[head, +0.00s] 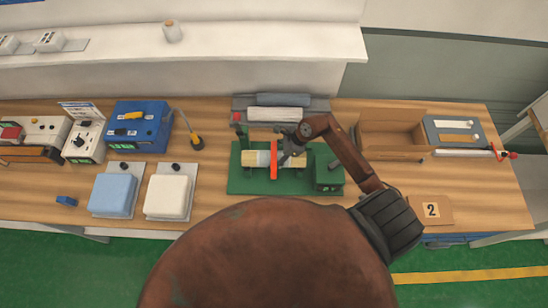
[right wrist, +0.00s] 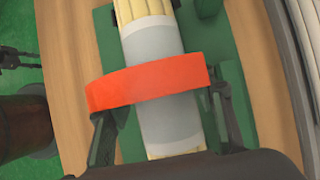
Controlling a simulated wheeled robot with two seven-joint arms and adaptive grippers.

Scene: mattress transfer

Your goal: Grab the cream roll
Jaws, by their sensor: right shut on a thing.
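The cream roll (head: 256,158) lies lengthwise on a green fixture (head: 238,181), with a grey section at its middle. An orange-red band (head: 274,160) crosses over it. In the right wrist view the roll (right wrist: 148,12) runs up the picture under the band (right wrist: 150,84). My right gripper (head: 290,152) is at the roll, right beside the band. In the right wrist view its fingers (right wrist: 166,108) stand on either side of the roll; their tips are partly hidden by the band. A dark shape at that view's left edge looks like my left gripper (right wrist: 18,59); its jaws are unclear.
Grey and white rolls (head: 278,114) lie behind the fixture. Blue (head: 113,193) and white (head: 168,195) pads and a blue machine (head: 138,126) stand to the left. Bare tabletop (head: 210,155) separates them from the fixture.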

